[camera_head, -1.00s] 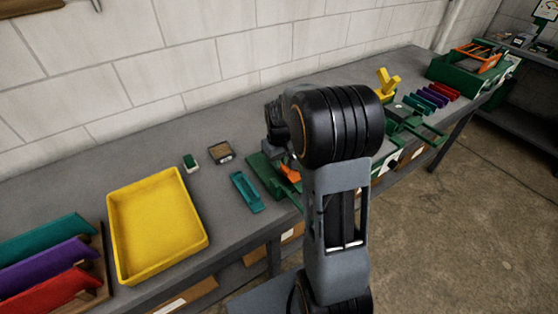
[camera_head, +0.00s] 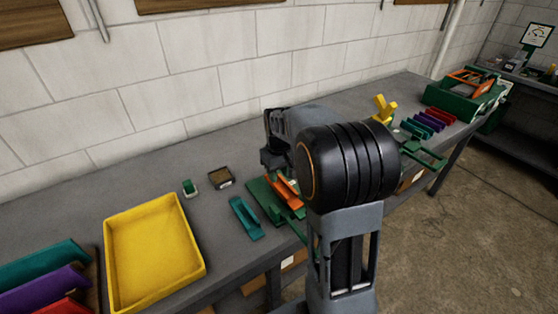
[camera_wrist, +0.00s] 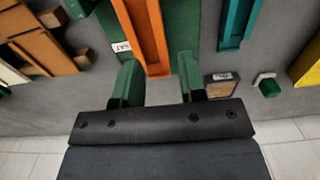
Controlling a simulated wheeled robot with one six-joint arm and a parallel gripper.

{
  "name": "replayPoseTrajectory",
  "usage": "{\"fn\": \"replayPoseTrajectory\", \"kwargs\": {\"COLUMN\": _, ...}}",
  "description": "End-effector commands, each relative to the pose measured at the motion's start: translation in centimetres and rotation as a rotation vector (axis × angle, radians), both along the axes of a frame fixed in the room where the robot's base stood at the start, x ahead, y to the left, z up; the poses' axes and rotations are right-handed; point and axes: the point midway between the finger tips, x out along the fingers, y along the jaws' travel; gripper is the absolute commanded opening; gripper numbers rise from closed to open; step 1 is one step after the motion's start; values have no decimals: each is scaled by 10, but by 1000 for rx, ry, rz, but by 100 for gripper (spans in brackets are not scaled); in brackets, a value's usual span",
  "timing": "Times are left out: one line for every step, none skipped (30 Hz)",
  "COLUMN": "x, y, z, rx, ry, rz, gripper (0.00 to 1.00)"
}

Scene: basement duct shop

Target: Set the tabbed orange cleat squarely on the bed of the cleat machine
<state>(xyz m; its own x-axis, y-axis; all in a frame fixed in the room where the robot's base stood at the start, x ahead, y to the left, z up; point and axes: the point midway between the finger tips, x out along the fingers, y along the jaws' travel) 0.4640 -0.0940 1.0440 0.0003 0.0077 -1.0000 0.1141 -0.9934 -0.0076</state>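The orange cleat (camera_head: 288,191) lies on a green machine bed (camera_head: 262,200) on the bench, partly hidden by my arm in the head view. In the wrist view the orange cleat (camera_wrist: 152,38) is a long channel lying lengthwise on the green bed (camera_wrist: 184,30), toward its left side. My gripper (camera_wrist: 160,72) is open, its two green fingertips well apart, one on each side of the cleat's near end with a gap on both sides. Whether the cleat sits square or flat is hard to tell. The fingers are hidden in the head view.
A teal cleat (camera_head: 246,218) lies left of the bed. A small framed box (camera_head: 221,177), a green-and-white item (camera_head: 190,187) and a yellow tray (camera_head: 152,250) stand farther left. To the right are a green fixture (camera_head: 424,156) and several coloured cleats (camera_head: 428,122).

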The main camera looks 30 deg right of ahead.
Motion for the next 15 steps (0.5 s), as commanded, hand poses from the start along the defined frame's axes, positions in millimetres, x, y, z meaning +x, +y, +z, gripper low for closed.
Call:
{"fn": "replayPoseTrajectory", "kwargs": {"x": 1, "y": 0, "z": 10, "rx": -2, "ry": -4, "rz": 0, "gripper": 38}}
{"fn": "replayPoseTrajectory", "kwargs": {"x": 1, "y": 0, "z": 16, "rx": -2, "ry": -4, "rz": 0, "gripper": 38}}
{"fn": "replayPoseTrajectory", "kwargs": {"x": 1, "y": 0, "z": 22, "rx": -1, "ry": -3, "rz": 0, "gripper": 38}}
{"fn": "replayPoseTrajectory", "kwargs": {"x": 0, "y": 0, "z": 27, "rx": -1, "ry": -2, "rz": 0, "gripper": 38}}
{"fn": "replayPoseTrajectory", "kwargs": {"x": 0, "y": -1, "z": 32, "rx": -1, "ry": -3, "rz": 0, "gripper": 38}}
{"fn": "replayPoseTrajectory", "kwargs": {"x": 0, "y": -1, "z": 37, "rx": -1, "ry": -3, "rz": 0, "gripper": 38}}
{"fn": "replayPoseTrajectory", "kwargs": {"x": 1, "y": -1, "z": 41, "rx": -1, "ry": -3, "rz": 0, "gripper": 38}}
{"fn": "replayPoseTrajectory", "kwargs": {"x": 0, "y": -1, "z": 44, "rx": -1, "ry": -2, "rz": 0, "gripper": 38}}
{"fn": "replayPoseTrajectory", "kwargs": {"x": 1, "y": -1, "z": 48, "rx": -1, "ry": -2, "rz": 0, "gripper": 38}}
{"fn": "replayPoseTrajectory", "kwargs": {"x": 0, "y": -1, "z": 50, "rx": -1, "ry": -2, "rz": 0, "gripper": 38}}
{"fn": "replayPoseTrajectory", "kwargs": {"x": 0, "y": 0, "z": 53, "rx": -1, "ry": -1, "rz": 0, "gripper": 38}}
{"fn": "replayPoseTrajectory", "kwargs": {"x": -2, "y": 1, "z": 56, "rx": -2, "ry": -4, "rz": -1, "gripper": 38}}
{"fn": "replayPoseTrajectory", "kwargs": {"x": -4, "y": 3, "z": 59, "rx": -3, "ry": -9, "rz": -2, "gripper": 38}}
{"fn": "replayPoseTrajectory", "kwargs": {"x": -7, "y": 6, "z": 62, "rx": -5, "ry": -18, "rz": -4, "gripper": 38}}
{"fn": "replayPoseTrajectory", "kwargs": {"x": -14, "y": 12, "z": 66, "rx": -8, "ry": -33, "rz": -6, "gripper": 38}}
